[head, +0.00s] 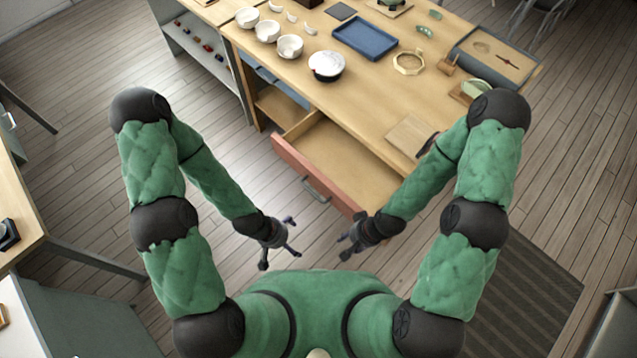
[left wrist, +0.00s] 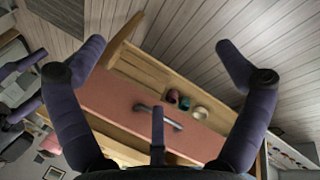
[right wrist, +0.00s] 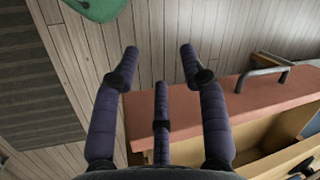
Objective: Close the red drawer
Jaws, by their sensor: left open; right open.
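The red drawer (head: 300,172) stands pulled out from under the wooden table, its inside empty where it shows in the head view. Its grey handle (head: 316,190) is on the red front. My left gripper (head: 278,243) is open and empty, in front of and apart from the drawer front. In the left wrist view the red front (left wrist: 110,98) and handle (left wrist: 172,122) lie beyond the spread fingers. My right gripper (head: 349,236) is open and empty, near the front's right end. In the right wrist view the red front (right wrist: 245,98) lies beyond and right of the fingers.
The table (head: 350,100) holds white bowls (head: 289,46), a blue tray (head: 365,38) and a wooden board (head: 412,135). Small round things (left wrist: 184,102) show beside the red front in the left wrist view. A side table (head: 20,200) is at left. Bare floor surrounds the drawer.

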